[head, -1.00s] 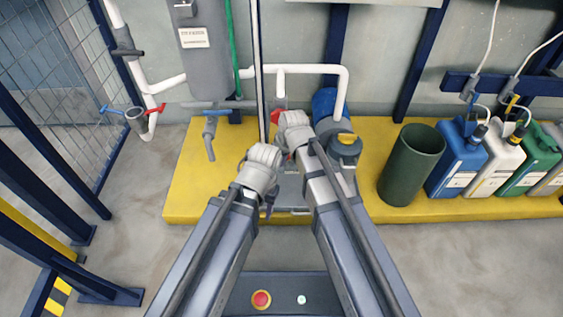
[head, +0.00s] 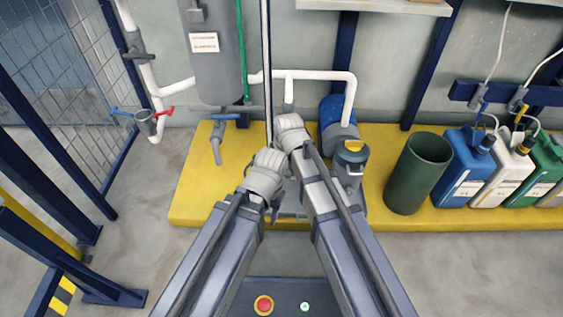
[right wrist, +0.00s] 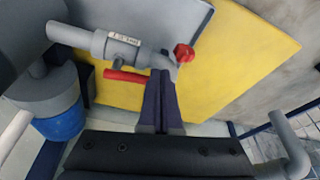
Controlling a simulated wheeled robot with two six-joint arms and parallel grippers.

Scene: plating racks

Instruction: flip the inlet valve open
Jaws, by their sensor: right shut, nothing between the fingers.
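In the right wrist view a grey pipe valve (right wrist: 122,48) with a small white label runs across the upper middle. A red lever (right wrist: 126,76) lies beside it, roughly along the pipe. A red knob (right wrist: 184,52) sits at the pipe's right end. My right gripper (right wrist: 160,78) is shut and empty, its tips close to the lever's right end; I cannot tell whether they touch. In the head view my right wrist hides this valve and its own fingers. My left gripper (head: 275,208) hangs low beside the right arm; its jaw opening is unclear.
A yellow platform (head: 195,195) carries a blue pump (head: 335,108), a dark green bin (head: 418,172) and several canisters (head: 465,165). White pipes (head: 320,74) run along the wall. Another valve with blue and red handles (head: 147,122) is at left, near a mesh fence (head: 85,75).

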